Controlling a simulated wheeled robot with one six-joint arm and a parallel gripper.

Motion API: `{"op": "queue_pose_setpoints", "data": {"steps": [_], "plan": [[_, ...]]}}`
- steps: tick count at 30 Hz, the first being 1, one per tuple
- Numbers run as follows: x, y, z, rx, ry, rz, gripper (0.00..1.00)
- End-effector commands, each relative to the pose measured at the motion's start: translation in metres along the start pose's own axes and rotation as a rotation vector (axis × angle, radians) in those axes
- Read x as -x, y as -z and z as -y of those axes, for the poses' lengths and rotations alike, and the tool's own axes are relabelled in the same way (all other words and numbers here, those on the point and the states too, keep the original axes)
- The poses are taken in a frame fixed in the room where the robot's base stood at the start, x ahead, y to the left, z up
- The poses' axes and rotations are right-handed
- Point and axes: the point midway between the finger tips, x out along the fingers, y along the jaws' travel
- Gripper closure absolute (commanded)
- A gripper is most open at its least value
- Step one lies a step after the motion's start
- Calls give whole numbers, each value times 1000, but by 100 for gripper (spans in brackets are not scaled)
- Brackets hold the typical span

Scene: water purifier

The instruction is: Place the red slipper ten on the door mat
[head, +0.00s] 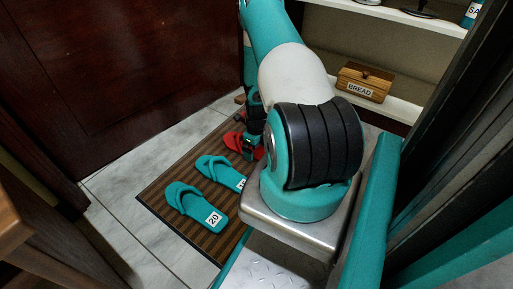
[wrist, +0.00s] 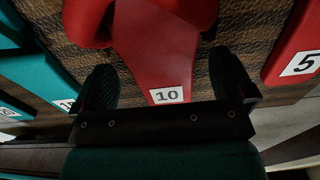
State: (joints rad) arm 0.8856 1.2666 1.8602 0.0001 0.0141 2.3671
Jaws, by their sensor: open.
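The red slipper ten (wrist: 155,50), marked "10", lies on the brown door mat (wrist: 268,35), between my gripper's spread fingers in the wrist view. My gripper (wrist: 165,82) is open, with one finger on each side of the slipper's heel part. I cannot tell whether the fingers touch it. In the head view red slipper parts (head: 232,141) show beside my gripper (head: 250,147) at the mat's far right part; the arm hides much there. The striped mat (head: 165,186) lies on the tiled floor.
A teal slipper marked "20" (head: 200,206) and another teal slipper (head: 220,172) lie on the mat. A red slipper marked "5" (wrist: 298,55) is to the right in the wrist view. A shelf with a bread box (head: 364,82) stands at the back right; a dark door (head: 100,65) is left.

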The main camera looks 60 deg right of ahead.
Motion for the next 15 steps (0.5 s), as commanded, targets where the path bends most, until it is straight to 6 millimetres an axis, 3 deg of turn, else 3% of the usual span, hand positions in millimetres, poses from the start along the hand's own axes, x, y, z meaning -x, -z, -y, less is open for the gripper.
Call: {"op": "queue_pose_setpoints", "data": {"steps": [15], "plan": [[106, 0, 0, 0, 0, 0, 0]]}}
